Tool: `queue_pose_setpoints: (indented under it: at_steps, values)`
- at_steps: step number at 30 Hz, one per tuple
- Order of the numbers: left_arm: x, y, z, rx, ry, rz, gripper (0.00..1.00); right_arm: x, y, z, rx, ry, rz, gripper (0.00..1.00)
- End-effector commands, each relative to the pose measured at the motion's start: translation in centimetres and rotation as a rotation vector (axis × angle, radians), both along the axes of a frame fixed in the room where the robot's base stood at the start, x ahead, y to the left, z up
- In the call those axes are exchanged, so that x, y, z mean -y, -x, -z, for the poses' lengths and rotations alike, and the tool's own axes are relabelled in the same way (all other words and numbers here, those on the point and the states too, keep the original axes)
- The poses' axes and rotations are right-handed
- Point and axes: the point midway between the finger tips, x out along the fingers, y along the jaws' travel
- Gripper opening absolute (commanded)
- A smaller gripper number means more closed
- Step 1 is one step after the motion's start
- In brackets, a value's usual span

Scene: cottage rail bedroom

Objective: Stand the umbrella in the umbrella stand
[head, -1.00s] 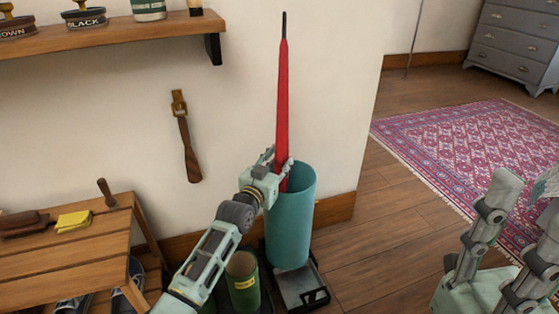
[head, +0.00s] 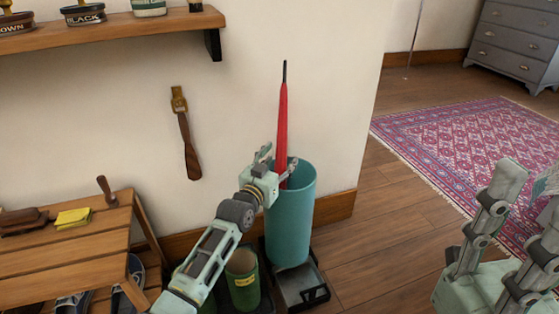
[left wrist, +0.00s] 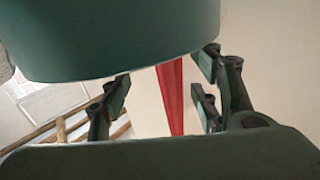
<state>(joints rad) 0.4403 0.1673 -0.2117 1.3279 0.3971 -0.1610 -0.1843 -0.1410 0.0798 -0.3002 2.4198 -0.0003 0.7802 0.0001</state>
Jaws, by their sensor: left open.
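The red umbrella (head: 282,125) stands nearly upright, its thin dark end up and its lower part hidden inside the teal cylindrical umbrella stand (head: 290,225). My left gripper (head: 279,165) is at the stand's rim, open, with its fingers spread around the umbrella. In the left wrist view the red umbrella (left wrist: 171,95) runs between the parted fingers, with a gap on each side, and the stand's wall (left wrist: 110,40) fills the top. My right gripper (head: 530,183) is at the right edge of the head view, partly cut off, its fingers apart and nothing seen between them.
A green pot (head: 242,282) and a dark tray (head: 302,290) are by the stand's foot. A slatted wooden bench (head: 70,245) is at left, a wall shelf (head: 110,35) above. A brush (head: 186,135) hangs on the wall. Floor toward the patterned rug (head: 470,160) is clear.

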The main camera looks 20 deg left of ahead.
Motion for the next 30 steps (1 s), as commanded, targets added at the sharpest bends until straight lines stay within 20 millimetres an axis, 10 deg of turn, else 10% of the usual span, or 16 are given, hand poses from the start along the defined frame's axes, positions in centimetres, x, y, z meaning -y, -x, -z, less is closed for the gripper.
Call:
queue_pose_setpoints:
  at_steps: [10, 30]
  values:
    - [-0.2, 1.1, 0.3, -0.004, 0.0, 0.001, 0.57, 0.0, 0.0, 0.0, 0.001, 0.0, 0.0, 0.4]
    - [-2.2, 11.5, 0.1, -0.001, 0.0, 0.0, 0.57, 0.0, 0.0, 0.0, 0.0, 0.0, 0.0, 0.4]
